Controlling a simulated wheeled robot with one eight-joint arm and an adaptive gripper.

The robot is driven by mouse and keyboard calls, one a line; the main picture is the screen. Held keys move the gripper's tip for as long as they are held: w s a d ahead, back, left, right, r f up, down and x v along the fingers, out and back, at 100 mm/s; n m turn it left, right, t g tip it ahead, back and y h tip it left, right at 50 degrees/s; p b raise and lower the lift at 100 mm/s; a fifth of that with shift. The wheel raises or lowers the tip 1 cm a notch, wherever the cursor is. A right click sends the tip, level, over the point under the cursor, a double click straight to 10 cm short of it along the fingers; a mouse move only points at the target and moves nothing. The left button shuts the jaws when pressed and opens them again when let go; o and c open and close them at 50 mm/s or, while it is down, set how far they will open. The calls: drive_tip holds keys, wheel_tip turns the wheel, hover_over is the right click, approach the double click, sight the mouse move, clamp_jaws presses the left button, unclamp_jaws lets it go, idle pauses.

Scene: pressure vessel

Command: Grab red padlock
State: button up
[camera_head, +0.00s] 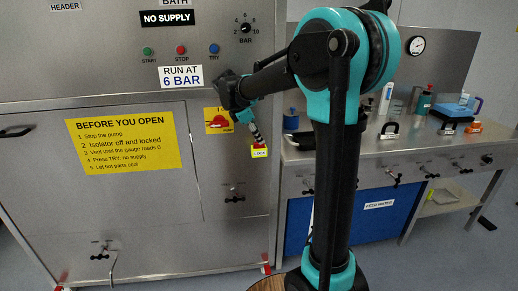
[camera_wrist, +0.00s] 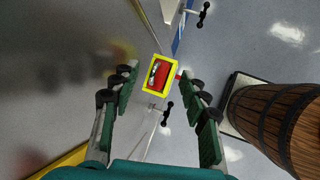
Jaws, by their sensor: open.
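The red padlock (camera_wrist: 161,77) shows in the wrist view, bordered by a yellow tag or frame, between and slightly beyond my open fingertips. In the head view the padlock (camera_head: 260,145) is a small red patch above a yellow-and-white tag (camera_head: 259,153), near the steel cabinet's right edge. My gripper (camera_head: 257,136) points down just above it. In the wrist view my gripper (camera_wrist: 160,82) has its two green fingers spread on either side of the padlock, with nothing clasped. Whether the padlock hangs from something is hidden.
A red isolator knob on a yellow plate (camera_head: 217,120) is to the left on the cabinet front. A black-handled valve (camera_wrist: 167,112) is close to the fingers. A wooden barrel (camera_wrist: 285,120) stands at right. A steel bench (camera_head: 400,150) carries bottles and tools.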

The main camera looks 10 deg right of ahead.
drive_tip(key=shift+x, duration=1.4)
drive_tip(key=shift+c, duration=0.4)
clamp_jaws()
